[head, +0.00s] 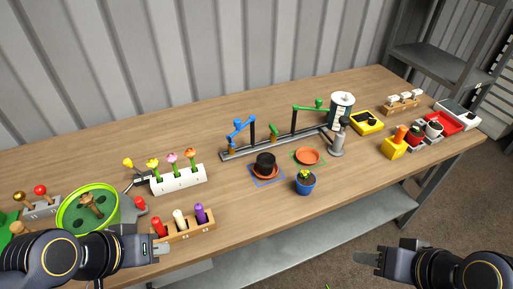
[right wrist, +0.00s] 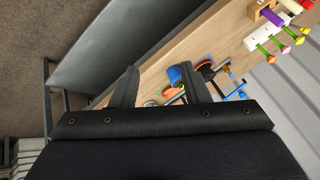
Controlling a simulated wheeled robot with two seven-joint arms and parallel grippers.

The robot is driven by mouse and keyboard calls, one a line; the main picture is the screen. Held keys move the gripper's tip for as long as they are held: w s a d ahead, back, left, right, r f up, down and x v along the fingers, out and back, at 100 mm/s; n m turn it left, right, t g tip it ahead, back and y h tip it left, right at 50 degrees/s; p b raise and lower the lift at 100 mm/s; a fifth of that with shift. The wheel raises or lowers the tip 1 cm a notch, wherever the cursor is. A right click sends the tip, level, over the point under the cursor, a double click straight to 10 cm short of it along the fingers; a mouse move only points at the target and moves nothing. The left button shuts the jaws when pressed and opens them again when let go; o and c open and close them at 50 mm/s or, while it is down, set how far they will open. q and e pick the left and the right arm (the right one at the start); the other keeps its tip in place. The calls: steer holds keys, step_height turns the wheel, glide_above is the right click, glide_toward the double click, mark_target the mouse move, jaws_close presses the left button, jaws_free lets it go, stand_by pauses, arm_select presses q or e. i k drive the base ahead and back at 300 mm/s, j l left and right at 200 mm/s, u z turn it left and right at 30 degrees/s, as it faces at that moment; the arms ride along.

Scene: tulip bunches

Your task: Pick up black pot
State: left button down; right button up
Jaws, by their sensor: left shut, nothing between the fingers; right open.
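The black pot (head: 265,158) stands upright on an orange saucer (head: 265,174) inside a blue square outline, near the middle of the table. In the right wrist view the black pot (right wrist: 205,68) appears small, beyond the fingers and partly hidden. My left gripper (head: 158,249) is shut and empty at the table's front left, in front of the wooden peg block and well apart from the pot. My right gripper (head: 358,257) is open and empty, off the table's front edge to the right of the pot. Its two spread fingers also show in the right wrist view (right wrist: 160,68).
A blue pot with a yellow flower (head: 305,185) stands just right and in front of the black pot. An empty orange saucer (head: 308,156) lies in a green outline. Behind is a grey rail (head: 280,143) with blue and green arms. A grey bottle (head: 337,146) stands right.

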mark_target(265, 161)
steer(key=j+u, duration=0.7)
steer(key=i+l, duration=0.05)
steer(key=l, duration=0.1)
